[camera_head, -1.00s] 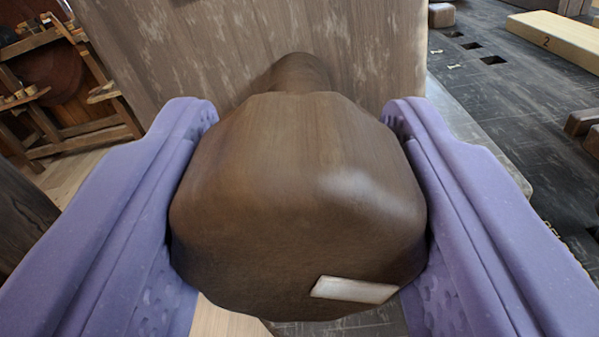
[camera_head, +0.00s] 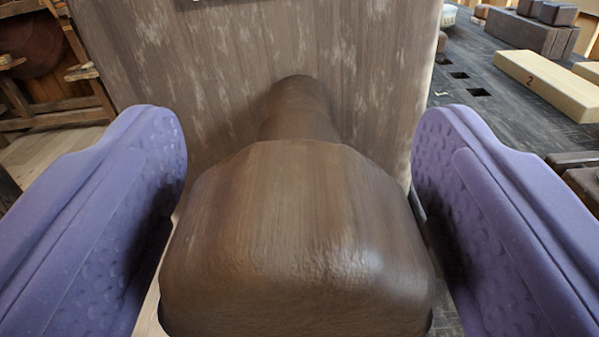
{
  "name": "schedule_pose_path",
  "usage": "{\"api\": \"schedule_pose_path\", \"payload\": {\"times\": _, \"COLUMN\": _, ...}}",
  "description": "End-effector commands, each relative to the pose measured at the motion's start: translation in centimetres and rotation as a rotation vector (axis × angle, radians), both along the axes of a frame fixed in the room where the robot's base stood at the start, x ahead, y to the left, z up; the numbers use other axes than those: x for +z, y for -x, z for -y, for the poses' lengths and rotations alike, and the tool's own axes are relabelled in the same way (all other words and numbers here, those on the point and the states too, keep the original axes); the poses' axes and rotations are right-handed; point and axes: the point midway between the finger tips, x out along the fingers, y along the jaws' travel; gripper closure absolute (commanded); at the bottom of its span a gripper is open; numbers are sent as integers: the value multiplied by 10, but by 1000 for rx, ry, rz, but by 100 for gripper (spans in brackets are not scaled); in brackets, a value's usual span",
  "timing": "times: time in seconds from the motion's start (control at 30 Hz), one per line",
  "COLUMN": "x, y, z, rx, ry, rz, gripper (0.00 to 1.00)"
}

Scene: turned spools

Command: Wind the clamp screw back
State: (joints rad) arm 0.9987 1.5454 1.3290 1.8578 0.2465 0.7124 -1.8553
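The clamp screw's large brown wooden head (camera_head: 290,235) fills the lower middle of the view. Its narrower neck (camera_head: 297,108) runs back to a worn grey-brown wooden board (camera_head: 220,60). My gripper (camera_head: 300,200) has one purple finger on each side of the head. The fingers are open, with a visible gap between the head and each finger near their tips. The lower part of the head is cut off by the picture's edge. The white mark on the head is not visible now.
A dark bench top (camera_head: 470,65) with square holes lies at the right, bearing a pale block marked 2 (camera_head: 550,85) and several dark blocks (camera_head: 525,30). A wooden rack (camera_head: 45,120) stands at the left over a plank floor.

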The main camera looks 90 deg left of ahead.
Motion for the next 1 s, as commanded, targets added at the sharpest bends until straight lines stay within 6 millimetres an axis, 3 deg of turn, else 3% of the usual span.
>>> {"api": "schedule_pose_path", "payload": {"times": 0.27, "x": -1, "y": 0, "z": 4, "rx": -3, "ry": 2, "rz": -1, "gripper": 25}}
{"api": "schedule_pose_path", "payload": {"times": 0.7, "x": 0, "y": 1, "z": 72, "rx": -2, "ry": 1, "rz": -1, "gripper": 25}}
{"api": "schedule_pose_path", "payload": {"times": 1.0, "x": -2, "y": 2, "z": 78, "rx": 1, "ry": 1, "rz": -1, "gripper": 25}}
